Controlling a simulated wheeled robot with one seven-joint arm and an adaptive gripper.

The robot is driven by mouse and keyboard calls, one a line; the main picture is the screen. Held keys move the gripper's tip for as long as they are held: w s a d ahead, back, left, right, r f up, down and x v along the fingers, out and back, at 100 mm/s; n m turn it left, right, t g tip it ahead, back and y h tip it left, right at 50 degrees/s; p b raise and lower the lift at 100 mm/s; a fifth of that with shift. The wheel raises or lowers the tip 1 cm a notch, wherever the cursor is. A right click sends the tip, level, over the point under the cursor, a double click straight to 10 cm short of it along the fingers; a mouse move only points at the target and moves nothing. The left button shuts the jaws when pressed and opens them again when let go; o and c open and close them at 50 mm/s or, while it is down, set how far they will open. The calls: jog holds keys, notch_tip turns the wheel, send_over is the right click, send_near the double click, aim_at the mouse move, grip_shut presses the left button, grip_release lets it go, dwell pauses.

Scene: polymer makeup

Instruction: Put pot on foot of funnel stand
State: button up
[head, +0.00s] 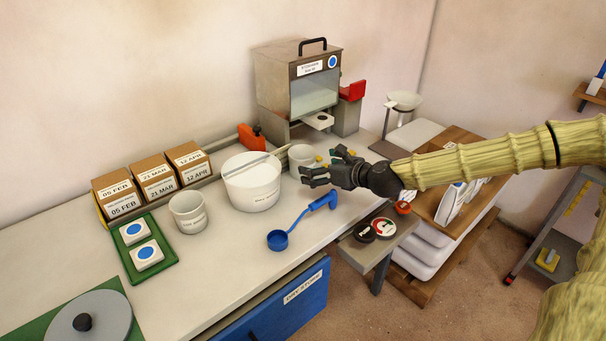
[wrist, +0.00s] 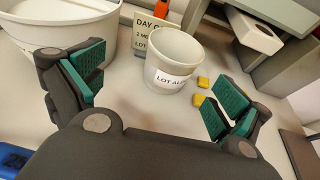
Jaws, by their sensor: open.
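A small white pot (head: 299,153) stands upright on the bench beside the large white tub. In the wrist view the pot (wrist: 176,50) has a label starting "LOT A" and sits ahead of and between my fingers. My gripper (head: 325,164) is open and empty, its green-padded fingers (wrist: 155,88) apart; it reaches in from the right, just short of the pot, and partly hides it in the head view.
The large tub (head: 252,188) with a stick across it is left of the pot. A similar small pot (head: 188,214) stands farther left. A blue scoop (head: 280,239) lies in front. Yellow pieces (wrist: 202,82) lie by the pot. A steel cabinet (head: 300,85) stands behind.

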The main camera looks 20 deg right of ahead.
aim_at(294, 150)
jog(key=shift+s+d+f+t+b, duration=0.25)
jog(key=shift+d+f+t+b, duration=0.15)
jog(key=shift+d+t+b, duration=0.25)
jog(key=shift+s+d+r+m+t+b, duration=0.15)
jog(key=shift+d+r+m+t+b, duration=0.25)
jog(key=shift+b, duration=0.2)
jog(key=shift+p+x, duration=0.3)
jog(key=shift+x, duration=5.05)
jog(key=shift+r, duration=0.1)
jog(key=shift+c, duration=0.2)
jog(key=c, duration=1.2)
